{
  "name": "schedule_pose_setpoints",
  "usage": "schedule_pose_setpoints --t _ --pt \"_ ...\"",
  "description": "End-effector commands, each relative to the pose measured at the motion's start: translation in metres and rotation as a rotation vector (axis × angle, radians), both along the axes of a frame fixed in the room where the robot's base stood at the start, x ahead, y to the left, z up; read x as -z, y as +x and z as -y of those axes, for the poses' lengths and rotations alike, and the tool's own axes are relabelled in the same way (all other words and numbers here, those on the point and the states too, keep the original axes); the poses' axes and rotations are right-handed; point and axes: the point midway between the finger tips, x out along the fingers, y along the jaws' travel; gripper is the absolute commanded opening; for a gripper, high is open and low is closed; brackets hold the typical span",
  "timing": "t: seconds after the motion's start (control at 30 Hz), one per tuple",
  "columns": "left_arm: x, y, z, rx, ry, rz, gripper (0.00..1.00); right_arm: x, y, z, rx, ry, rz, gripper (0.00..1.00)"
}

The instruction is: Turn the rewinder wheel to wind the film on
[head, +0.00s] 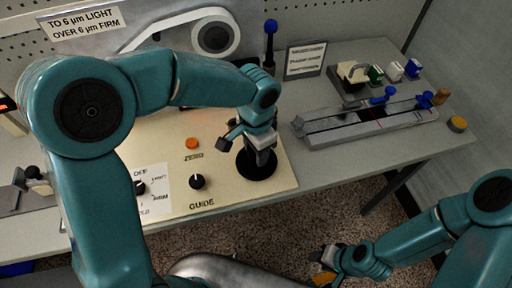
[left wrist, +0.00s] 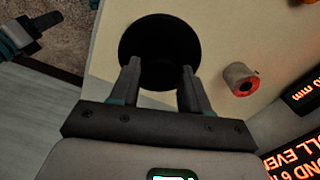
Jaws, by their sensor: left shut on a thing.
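A black round wheel (head: 255,168) sits on the cream panel, right of the GUIDE knob. It also shows as a black disc in the left wrist view (left wrist: 160,35). My left gripper (head: 262,150) reaches down over the wheel, with its fingers (left wrist: 160,88) spaced apart and shut on part of it. The gripped part is hidden between the fingers. A white film reel (head: 230,42) with a dark centre is mounted at the back. My right gripper (head: 328,262) is low at the front, away from the panel; its jaw state is unclear.
The cream panel (head: 225,197) carries an orange button (head: 192,143) and a black GUIDE knob (head: 197,181). To the right lies a grey splicing fixture (head: 355,121) with blue handles. Several small coloured blocks stand behind it. A blue-topped lever (head: 270,45) rises behind the wheel.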

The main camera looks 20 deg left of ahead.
Motion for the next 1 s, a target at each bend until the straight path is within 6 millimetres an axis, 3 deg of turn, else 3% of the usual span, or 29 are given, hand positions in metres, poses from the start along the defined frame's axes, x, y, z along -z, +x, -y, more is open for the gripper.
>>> schedule_pose_setpoints --t 0.63,0.67,0.7,0.73,1.0 --pt "-0.0011 0.0012 0.0001 0.047 -0.001 0.004 0.16 -0.0009 0.0 0.0 0.0 0.0 0.0 0.43" --pt "-0.0011 0.0012 0.0001 0.047 -0.001 0.004 0.53 -0.0009 0.0 0.0 0.0 0.0 0.0 0.43" --pt "-0.0011 0.0012 0.0001 0.047 -0.001 0.004 0.66 -0.0009 0.0 0.0 0.0 0.0 0.0 0.43" --pt "-0.001 0.0011 0.0001 0.047 -0.001 0.004 0.72 -0.0009 0.0 0.0 0.0 0.0 0.0 0.43" --pt "-0.0008 0.0006 0.0001 0.047 0.0 0.002 0.72 -0.0009 0.0 0.0 0.0 0.0 0.0 0.43"
